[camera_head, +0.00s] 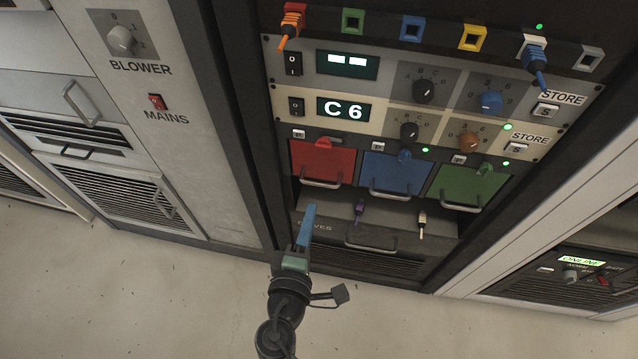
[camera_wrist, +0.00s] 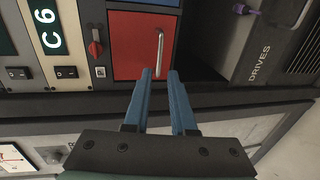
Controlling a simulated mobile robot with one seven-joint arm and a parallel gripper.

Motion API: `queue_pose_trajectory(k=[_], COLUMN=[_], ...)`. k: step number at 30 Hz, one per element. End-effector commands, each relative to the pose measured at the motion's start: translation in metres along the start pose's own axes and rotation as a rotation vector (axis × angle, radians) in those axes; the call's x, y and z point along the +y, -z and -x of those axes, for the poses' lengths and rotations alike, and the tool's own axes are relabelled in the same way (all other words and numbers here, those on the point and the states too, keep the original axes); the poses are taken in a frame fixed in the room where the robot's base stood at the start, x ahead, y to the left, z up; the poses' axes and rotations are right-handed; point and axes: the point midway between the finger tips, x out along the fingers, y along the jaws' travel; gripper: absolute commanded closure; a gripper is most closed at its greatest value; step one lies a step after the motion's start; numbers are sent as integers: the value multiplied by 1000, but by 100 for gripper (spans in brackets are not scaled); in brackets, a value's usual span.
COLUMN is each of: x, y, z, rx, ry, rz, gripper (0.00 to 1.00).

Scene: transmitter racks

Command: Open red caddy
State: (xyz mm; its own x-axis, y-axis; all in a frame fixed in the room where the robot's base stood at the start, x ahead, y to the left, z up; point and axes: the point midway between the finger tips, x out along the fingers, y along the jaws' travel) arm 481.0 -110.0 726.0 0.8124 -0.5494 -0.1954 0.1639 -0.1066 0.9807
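In the wrist view my gripper (camera_wrist: 160,73) is open with nothing held.
A blue caddy (camera_head: 395,176) and a green caddy (camera_head: 468,187) sit to the right. Below is a drives drawer (camera_head: 345,232) with a handle and two small plugged items. A display (camera_head: 345,110) reads C6. A blower cabinet (camera_head: 150,120) stands left; the floor in front is clear.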

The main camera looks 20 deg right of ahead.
Motion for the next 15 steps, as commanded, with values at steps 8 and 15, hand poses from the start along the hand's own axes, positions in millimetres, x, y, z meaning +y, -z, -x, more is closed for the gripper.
queue_pose_trajectory(k=[8,15], x=[0,0], y=[1,0], z=[-61,-93], rx=[-2,-1], ry=[-2,-1], rz=[-5,-4], gripper=[76,76])
